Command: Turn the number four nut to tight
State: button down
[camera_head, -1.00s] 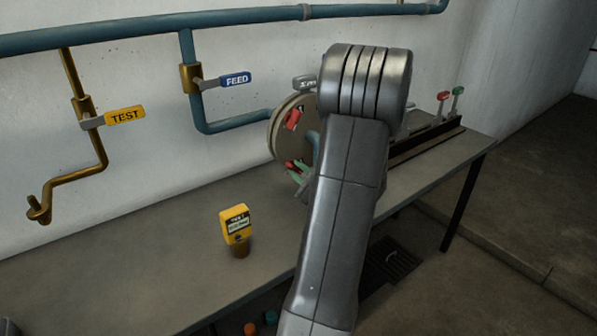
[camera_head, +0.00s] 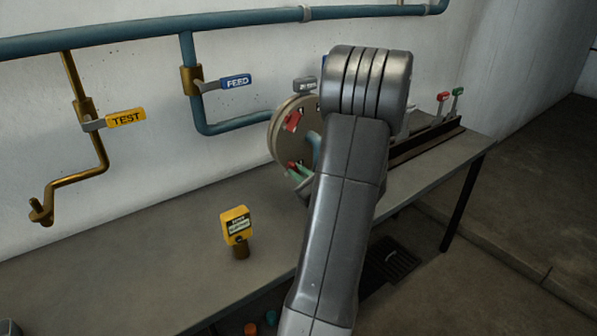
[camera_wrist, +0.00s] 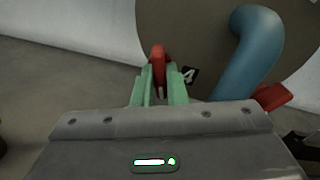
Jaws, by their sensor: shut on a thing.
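The round flange cover (camera_head: 283,140) stands upright on the bench against the blue pipework, partly hidden behind my arm. In the wrist view the flange (camera_wrist: 185,35) fills the upper part. The number four nut is a red winged piece (camera_wrist: 158,62) beside a black label marked 4 (camera_wrist: 189,75). My gripper (camera_wrist: 158,85) has green fingers on either side of this red nut and is shut on it. In the head view my gripper (camera_head: 298,172) shows only in part, low on the flange. Another red nut (camera_head: 292,121) sits higher on the flange.
A blue pipe (camera_wrist: 250,50) comes out of the flange right of the fingers, with another red nut (camera_wrist: 272,97) beside it. A yellow meter (camera_head: 236,225) stands on the bench (camera_head: 150,250). FEED (camera_head: 235,81) and TEST (camera_head: 126,118) valve handles are on the left.

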jog(key=shift+m+p, duration=2.45)
jog(key=shift+m, duration=2.55)
jog(key=c, duration=1.5)
grip_release()
jog(key=shift+o, duration=0.2)
jog(key=shift+s, duration=0.1)
jog(key=b+v, duration=0.1)
jog(key=v, duration=1.2)
jog(key=shift+s+d+b, duration=0.2)
jog(key=shift+s+b, duration=0.15)
jog(key=shift+b, duration=0.05)
jog(key=shift+w, duration=0.1)
